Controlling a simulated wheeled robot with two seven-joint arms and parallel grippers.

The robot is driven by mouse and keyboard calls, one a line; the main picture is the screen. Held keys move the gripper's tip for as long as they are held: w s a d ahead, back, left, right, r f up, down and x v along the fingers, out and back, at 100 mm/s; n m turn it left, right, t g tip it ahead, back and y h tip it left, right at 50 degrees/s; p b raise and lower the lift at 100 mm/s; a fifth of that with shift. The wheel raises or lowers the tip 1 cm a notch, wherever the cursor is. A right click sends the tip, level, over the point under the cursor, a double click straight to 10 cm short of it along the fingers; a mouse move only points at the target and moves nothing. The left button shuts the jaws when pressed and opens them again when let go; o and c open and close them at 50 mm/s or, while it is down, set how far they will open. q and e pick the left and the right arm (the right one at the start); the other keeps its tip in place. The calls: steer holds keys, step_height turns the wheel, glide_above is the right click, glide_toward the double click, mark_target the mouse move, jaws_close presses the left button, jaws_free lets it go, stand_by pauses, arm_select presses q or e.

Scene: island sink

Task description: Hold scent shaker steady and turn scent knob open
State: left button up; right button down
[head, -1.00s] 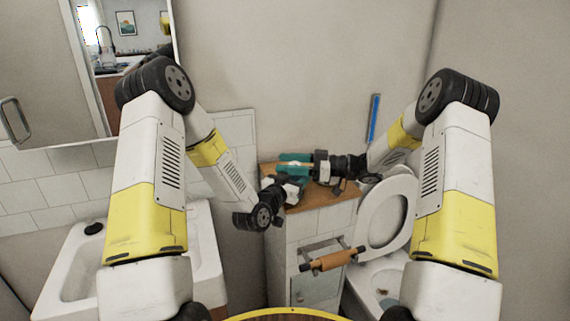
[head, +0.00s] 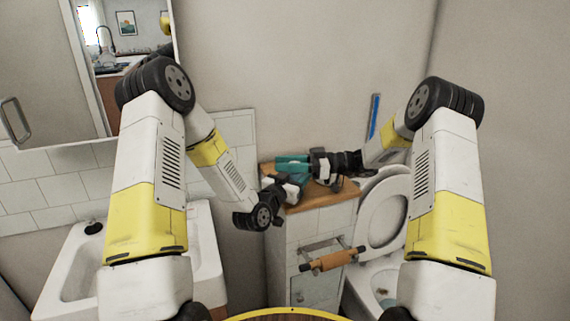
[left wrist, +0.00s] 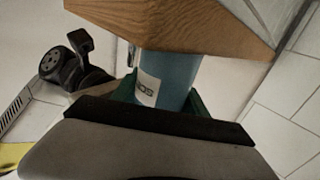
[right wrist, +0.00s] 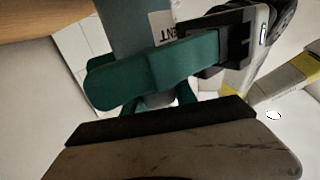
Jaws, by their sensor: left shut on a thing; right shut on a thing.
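The scent shaker is a blue-teal cylinder with a white label, seen upside down in the left wrist view (left wrist: 172,80) and the right wrist view (right wrist: 142,30). It stands at the wooden counter top. My left gripper (head: 298,179) is shut around its body; one of its green fingers crosses the shaker in the right wrist view. My right gripper (head: 284,163) is shut at the shaker's top end, where the scent knob is. The knob itself is mostly hidden by the fingers, so its turn cannot be read. In the head view the grippers cover most of the shaker.
The small wooden-topped cabinet (head: 338,204) carries a towel rail with a brown roll (head: 332,260) on its front. A toilet with raised seat (head: 383,215) is close on the right. A white sink (head: 207,245) is on the left. The wall is behind.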

steer(key=shift+s+n+g, duration=0.15)
steer(key=shift+n+g, duration=0.45)
steer(key=shift+g, duration=0.3)
steer(key=c, duration=1)
jaws_free()
steer(key=shift+o, duration=0.2)
steer(key=d+m+t, duration=0.3)
steer(key=d+t, duration=0.2)
steer(key=d, duration=0.7)
steer(key=w+d+r+m+t+h, duration=0.1)
steer(key=w+d+m+t+h, duration=0.1)
steer(key=w, duration=0.6)
steer(key=w+d+r+m+t+h, duration=0.1)
steer(key=w+d+m+t+h, duration=0.2)
steer(key=w, duration=0.6)
steer(key=w+d+r+m+t+h, duration=0.1)
steer(key=w+d+m+t+h, duration=0.2)
steer(key=w+m+t+h, duration=0.3)
steer(key=shift+w+m+h, duration=0.8)
steer(key=shift+w+m, duration=0.65)
steer(key=shift+m, duration=0.15)
